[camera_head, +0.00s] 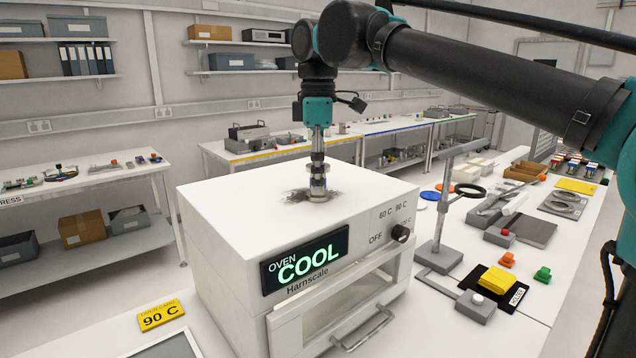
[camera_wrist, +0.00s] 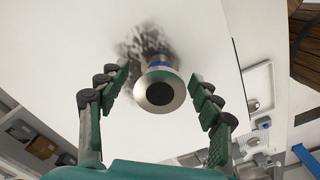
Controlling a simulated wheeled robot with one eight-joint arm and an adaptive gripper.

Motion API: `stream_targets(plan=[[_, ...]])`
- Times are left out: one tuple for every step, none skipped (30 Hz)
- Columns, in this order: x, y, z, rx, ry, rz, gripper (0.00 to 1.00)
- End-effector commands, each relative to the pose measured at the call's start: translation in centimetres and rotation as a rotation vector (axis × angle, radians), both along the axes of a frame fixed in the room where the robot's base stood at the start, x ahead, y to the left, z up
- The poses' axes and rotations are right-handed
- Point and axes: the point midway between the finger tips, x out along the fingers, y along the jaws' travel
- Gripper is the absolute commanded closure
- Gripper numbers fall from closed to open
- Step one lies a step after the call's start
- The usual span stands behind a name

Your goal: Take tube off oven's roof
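The tube (camera_head: 318,182) is a short metal piece with a blue band and stands upright on the oven's white roof (camera_head: 240,195), beside a dark sooty smudge. In the wrist view the tube (camera_wrist: 159,91) shows from above as a round metal flange with a dark opening. My gripper (camera_wrist: 160,80) is open, with one finger on each side of the tube and a visible gap to both. In the head view my gripper points straight down over the tube and its fingers partly cover it. The oven (camera_head: 310,265) reads "COOL" on its green display.
A yellow "90 C" oven card (camera_head: 161,315) lies on the bench left of the oven. A grey stand with a ring (camera_head: 440,215) stands right of the oven. The oven roof around the tube is otherwise clear.

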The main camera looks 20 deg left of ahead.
Motion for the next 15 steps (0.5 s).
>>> stream_targets(plan=[[0.00,0.00,0.01,0.000,0.000,0.000,0.44],[0.00,0.00,0.01,0.000,0.000,0.000,0.48],[0.00,0.00,0.01,0.000,0.000,0.000,0.53],[0.00,0.00,0.02,0.000,0.000,0.000,0.57],[0.00,0.01,0.02,0.000,0.000,0.000,0.60],[0.00,0.00,0.02,0.000,0.000,0.000,0.65],[0.00,0.00,0.02,0.000,0.000,0.000,0.69],[0.00,0.00,0.02,0.000,0.000,0.000,0.73],[0.00,0.01,0.03,0.000,0.000,0.000,0.78],[0.00,0.01,0.03,0.000,0.000,0.000,0.81],[0.01,0.01,0.03,0.000,0.000,0.000,0.85],[0.01,0.01,0.03,0.000,0.000,0.000,0.90],[0.01,0.01,0.03,0.000,0.000,0.000,0.94],[0.00,0.00,0.03,0.000,0.000,0.000,0.98],[0.01,0.01,0.03,0.000,0.000,0.000,1.00]])
